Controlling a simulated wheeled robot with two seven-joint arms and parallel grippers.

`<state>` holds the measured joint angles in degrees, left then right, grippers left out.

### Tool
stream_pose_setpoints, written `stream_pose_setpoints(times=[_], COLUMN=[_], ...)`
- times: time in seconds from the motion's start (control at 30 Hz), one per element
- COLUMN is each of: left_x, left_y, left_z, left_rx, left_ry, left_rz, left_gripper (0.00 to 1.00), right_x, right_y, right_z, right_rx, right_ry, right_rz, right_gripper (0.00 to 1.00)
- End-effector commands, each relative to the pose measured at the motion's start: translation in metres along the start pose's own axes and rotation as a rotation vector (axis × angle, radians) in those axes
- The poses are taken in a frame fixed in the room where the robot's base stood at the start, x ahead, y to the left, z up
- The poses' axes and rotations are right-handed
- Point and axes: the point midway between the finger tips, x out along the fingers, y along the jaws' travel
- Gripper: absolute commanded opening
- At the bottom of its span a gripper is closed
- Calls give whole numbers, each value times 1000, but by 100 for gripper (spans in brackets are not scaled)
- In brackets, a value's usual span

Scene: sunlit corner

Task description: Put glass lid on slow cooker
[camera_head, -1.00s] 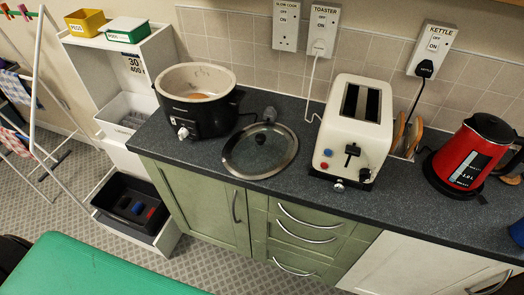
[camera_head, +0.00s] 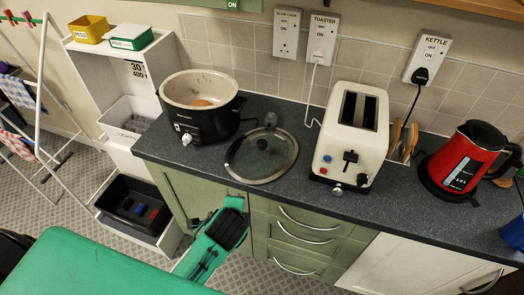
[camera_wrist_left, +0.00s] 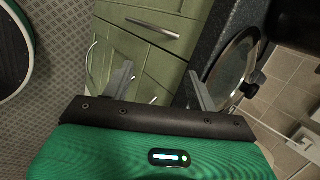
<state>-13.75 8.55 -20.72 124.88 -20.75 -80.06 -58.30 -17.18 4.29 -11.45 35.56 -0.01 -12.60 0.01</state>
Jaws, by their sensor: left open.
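The glass lid (camera_head: 250,160), round and clear with a metal rim and dark knob, lies flat on the dark worktop. The slow cooker (camera_head: 207,128), black with a cream bowl, stands uncovered to its left with something orange inside. In the wrist view the lid (camera_wrist_left: 237,68) shows at the worktop edge on the right. My left gripper (camera_wrist_left: 158,88) is open and empty, its fingers spread in front of the green cupboard fronts, apart from the lid. In the head view its green arm reaches up below the lid; the fingertips are hard to make out. My right gripper is not in view.
A cream toaster (camera_head: 352,140) stands right of the lid, and a red kettle (camera_head: 465,160) farther right. A grey plug lies behind the lid. The worktop edge and green drawers (camera_head: 300,232) are close to my left arm. White shelving (camera_head: 130,75) stands left.

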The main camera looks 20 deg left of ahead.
Motion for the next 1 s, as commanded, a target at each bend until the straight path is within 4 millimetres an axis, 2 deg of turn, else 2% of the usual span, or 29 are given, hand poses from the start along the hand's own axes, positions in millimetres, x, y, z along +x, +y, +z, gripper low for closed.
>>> stream_pose_setpoints(times=[0.03,0.3,0.5,0.6,0.77,1.0], left_x=[-1,-4,-8,-11,-9,28], left_y=[-17,-96,-141,-154,-163,-185], left_z=[-6,-36,-57,-63,-66,-61], left_rx=[114,788,1189,1306,1380,1382], left_ry=[-14,-186,-358,-418,-459,-460], left_rz=[-43,-242,-326,-343,-349,-347], left_gripper=[59,59,59,59,59,59], right_x=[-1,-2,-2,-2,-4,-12], right_y=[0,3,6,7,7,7], right_z=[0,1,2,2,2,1], right_rx=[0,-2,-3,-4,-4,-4], right_ry=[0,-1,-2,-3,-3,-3], right_rz=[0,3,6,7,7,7], right_gripper=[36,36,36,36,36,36])
